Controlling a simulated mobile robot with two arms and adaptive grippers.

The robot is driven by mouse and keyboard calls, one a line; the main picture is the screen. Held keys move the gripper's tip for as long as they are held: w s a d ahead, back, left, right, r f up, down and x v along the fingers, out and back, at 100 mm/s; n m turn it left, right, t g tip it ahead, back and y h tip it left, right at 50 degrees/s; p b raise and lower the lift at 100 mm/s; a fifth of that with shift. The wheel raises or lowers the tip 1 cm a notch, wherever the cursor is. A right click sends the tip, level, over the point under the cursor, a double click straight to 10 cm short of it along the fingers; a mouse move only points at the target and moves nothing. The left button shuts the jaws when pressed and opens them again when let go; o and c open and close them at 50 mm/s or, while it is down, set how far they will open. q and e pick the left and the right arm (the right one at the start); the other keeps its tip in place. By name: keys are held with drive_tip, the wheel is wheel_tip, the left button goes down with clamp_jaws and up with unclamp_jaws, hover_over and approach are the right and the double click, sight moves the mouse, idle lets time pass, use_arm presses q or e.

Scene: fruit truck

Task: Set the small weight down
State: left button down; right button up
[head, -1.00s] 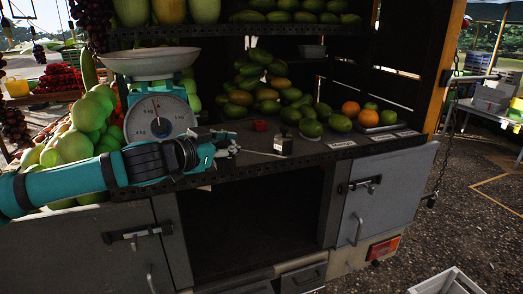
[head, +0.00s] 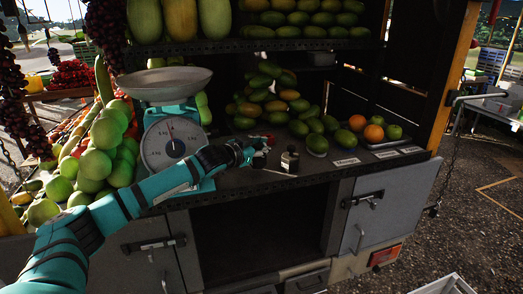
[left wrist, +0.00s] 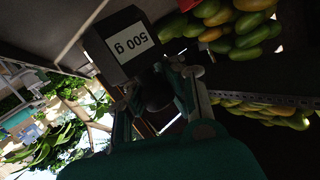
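The small weight (head: 290,160) is a dark block with a knob on top and stands upright on the truck's dark shelf, right of the scale. In the left wrist view the block (left wrist: 125,45) is close, and its white label reads 500 g upside down. My right gripper is out of view.
A teal scale (head: 170,140) with an empty-looking pan stands behind my left forearm. A red object (head: 268,137) lies behind the gripper. Green fruit (head: 317,144) and oranges (head: 373,132) lie to the right. Price tags (head: 345,162) line the shelf edge.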

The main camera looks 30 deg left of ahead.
use_arm(q)
wheel_tip(320, 180, down, 2)
drive_tip(key=shift+f+p, duration=0.15)
drive_tip(key=shift+p, duration=0.35)
drive_tip(key=shift+f, duration=0.3)
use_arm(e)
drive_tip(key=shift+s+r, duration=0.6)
use_arm(q)
drive_tip(key=c, duration=2.1)
unclamp_jaws()
drive_tip(key=shift+f, duration=0.3)
drive_tip(key=o, duration=0.7)
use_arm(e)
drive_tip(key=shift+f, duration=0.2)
use_arm(q)
drive_tip(key=shift+o, duration=0.2)
